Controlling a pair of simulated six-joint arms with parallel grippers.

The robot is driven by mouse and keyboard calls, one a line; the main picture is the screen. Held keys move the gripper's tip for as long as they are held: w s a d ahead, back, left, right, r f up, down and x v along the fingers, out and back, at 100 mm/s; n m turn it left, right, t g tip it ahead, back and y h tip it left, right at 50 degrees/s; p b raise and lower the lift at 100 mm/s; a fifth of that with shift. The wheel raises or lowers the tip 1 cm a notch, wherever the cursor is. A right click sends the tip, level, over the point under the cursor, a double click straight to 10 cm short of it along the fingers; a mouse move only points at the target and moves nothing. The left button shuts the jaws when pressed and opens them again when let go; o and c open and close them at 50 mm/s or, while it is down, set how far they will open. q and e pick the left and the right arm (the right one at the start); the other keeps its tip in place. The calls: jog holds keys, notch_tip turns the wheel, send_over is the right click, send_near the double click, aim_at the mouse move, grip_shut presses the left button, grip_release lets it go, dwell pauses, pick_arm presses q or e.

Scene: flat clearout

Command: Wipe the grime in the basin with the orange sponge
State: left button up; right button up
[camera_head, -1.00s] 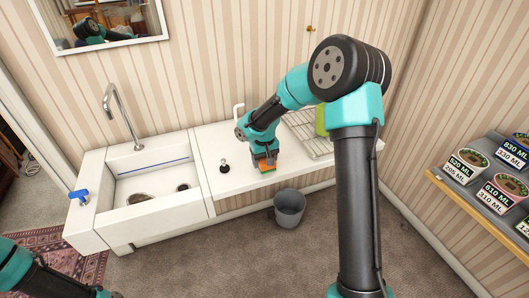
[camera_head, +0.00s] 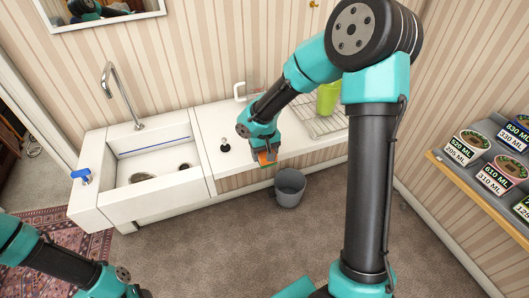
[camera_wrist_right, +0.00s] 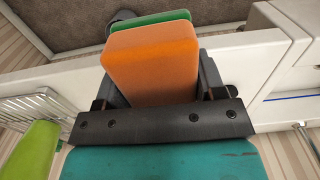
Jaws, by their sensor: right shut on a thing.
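The orange sponge (camera_head: 265,156) is held in my right gripper (camera_head: 264,153), near the front edge of the white counter. In the right wrist view the orange sponge (camera_wrist_right: 152,62) with its green layer sits between the fingers of the right gripper (camera_wrist_right: 155,85). The white basin (camera_head: 155,190) is to the left of it. Dark brown grime (camera_head: 143,177) lies on the basin floor, with the drain (camera_head: 184,166) to its right. My left arm shows at the lower left; its gripper jaws are not visible.
A grey bin (camera_head: 290,187) stands on the floor below the sponge. A steel faucet (camera_head: 112,85) rises behind the basin. A black-knobbed plunger-like item (camera_head: 225,145) stands on the counter between. A green cup (camera_head: 328,98) stands on a wire rack (camera_head: 321,125) at right.

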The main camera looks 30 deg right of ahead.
jog(key=o, duration=0.3)
jog(key=shift+c, duration=1.1)
jog(key=w+a+r+m, duration=0.1)
jog(key=w+a+r, duration=0.2)
jog(key=w+a, duration=0.4)
jog(key=a, duration=0.4)
jog(key=shift+w+m, duration=0.25)
jog(key=shift+m, duration=0.05)
